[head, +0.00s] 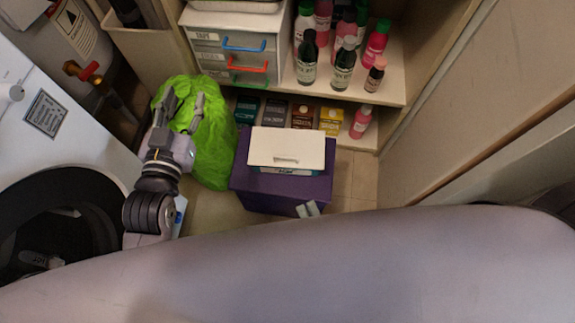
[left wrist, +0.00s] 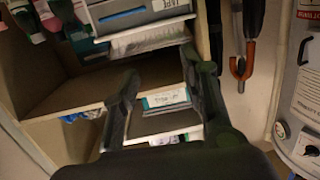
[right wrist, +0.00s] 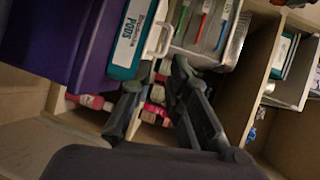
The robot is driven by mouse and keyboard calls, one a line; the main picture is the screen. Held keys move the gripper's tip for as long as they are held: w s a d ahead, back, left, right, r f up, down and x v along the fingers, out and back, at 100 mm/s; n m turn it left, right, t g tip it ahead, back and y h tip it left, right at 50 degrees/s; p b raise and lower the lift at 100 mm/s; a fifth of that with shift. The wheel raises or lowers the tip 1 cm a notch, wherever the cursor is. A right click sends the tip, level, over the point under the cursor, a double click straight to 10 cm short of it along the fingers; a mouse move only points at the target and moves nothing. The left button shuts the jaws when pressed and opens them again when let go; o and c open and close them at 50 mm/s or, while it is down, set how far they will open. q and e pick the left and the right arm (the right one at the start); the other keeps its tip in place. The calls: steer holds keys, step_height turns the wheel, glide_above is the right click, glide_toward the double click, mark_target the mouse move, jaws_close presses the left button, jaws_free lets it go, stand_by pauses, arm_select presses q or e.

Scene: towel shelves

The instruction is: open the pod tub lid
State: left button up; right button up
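The pod tub (head: 280,193) is a purple box on the floor in the middle of the head view. A white lid (head: 287,143) covers its top and looks closed. In the right wrist view the tub's purple side (right wrist: 97,62) and its teal-edged PODS label (right wrist: 133,38) show at upper left. My left gripper (head: 186,105) is open and empty over the green bag, left of the tub. My right gripper's pale fingertips (head: 308,209) show at the tub's near edge, the rest hidden by my body. In the right wrist view this gripper (right wrist: 160,72) is open and empty.
A bright green bag (head: 213,140) lies left of the tub. Behind stand shelves (head: 390,85) with bottles, small boxes and a drawer unit (head: 232,45). A white washer (head: 50,120) is at left, a pale panel (head: 470,110) at right. Little floor is free.

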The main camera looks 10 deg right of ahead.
mark_target(288, 157)
steer(key=w+b, duration=0.1)
steer(key=w, duration=0.4)
steer(key=w+a+f+m+b, duration=0.1)
steer(key=w, duration=0.4)
steer(key=w+a+m+h, duration=0.1)
steer(key=w, duration=0.4)
steer(key=shift+w+a+f+t+b, duration=0.1)
steer(key=shift+w+f+t+b, duration=0.1)
steer(key=shift+f+t+b, duration=0.15)
arm_select(q)
steer(key=s+r+t+h, duration=0.2)
steer(key=r+t, duration=0.5)
steer(key=r, duration=0.6)
steer(key=shift+s+d+r, duration=0.2)
steer(key=shift+s+d, duration=0.1)
steer(key=shift+s, duration=0.4)
arm_select(e)
steer(key=shift+w+a, duration=0.15)
steer(key=shift+w, duration=0.45)
steer(key=shift+c, duration=0.3)
jaws_close()
